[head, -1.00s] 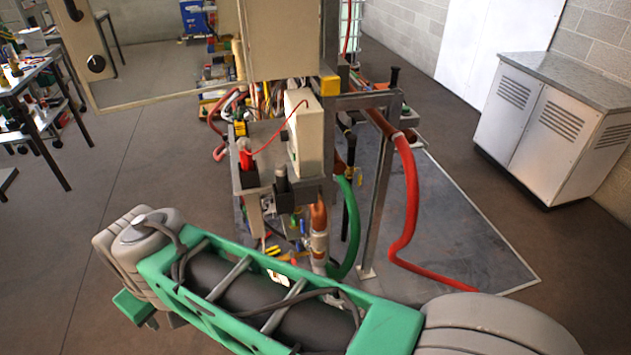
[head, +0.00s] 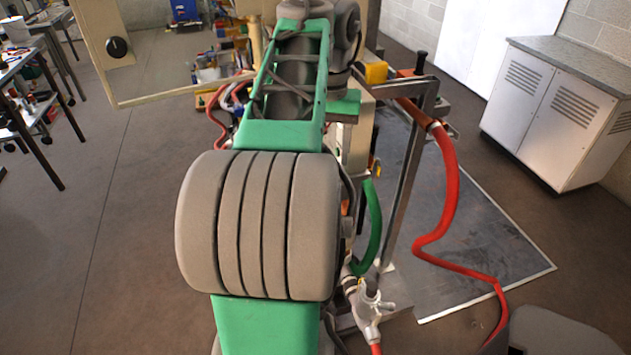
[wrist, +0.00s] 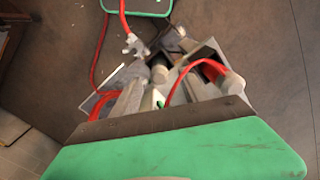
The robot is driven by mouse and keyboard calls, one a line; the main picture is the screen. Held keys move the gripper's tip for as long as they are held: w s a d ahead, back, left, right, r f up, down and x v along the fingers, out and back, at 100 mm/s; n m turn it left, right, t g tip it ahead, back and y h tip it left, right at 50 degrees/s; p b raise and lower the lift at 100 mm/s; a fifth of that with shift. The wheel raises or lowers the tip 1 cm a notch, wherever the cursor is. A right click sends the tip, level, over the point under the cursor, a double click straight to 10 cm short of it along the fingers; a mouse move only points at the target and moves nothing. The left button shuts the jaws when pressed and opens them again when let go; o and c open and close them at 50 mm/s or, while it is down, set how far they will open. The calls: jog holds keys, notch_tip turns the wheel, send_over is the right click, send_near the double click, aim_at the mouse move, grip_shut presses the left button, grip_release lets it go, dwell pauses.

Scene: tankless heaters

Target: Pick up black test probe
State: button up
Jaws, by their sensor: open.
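In the wrist view, the green body of my gripper fills the bottom, with a brown-grey edge along its top. Pale finger-like parts of my gripper (wrist: 168,92) reach up from that edge, apart from each other. Between and beyond them is a short grey cylinder (wrist: 158,73) by a dark holder; it looks like the black test probe, but I cannot be sure. I see no probe held. In the head view my arm covers the probe holders and my gripper.
A red cable (wrist: 180,82) loops close by the fingers. In the head view, a red hose (head: 447,190) and a green hose (head: 372,230) hang by the metal frame (head: 405,175). A grey cabinet (head: 560,110) stands at the right.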

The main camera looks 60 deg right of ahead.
notch_tip(320, 180, down, 7)
jog(key=b, duration=0.6)
jog(key=shift+d+f, duration=0.1)
jog(key=shift+f, duration=0.05)
grip_shut()
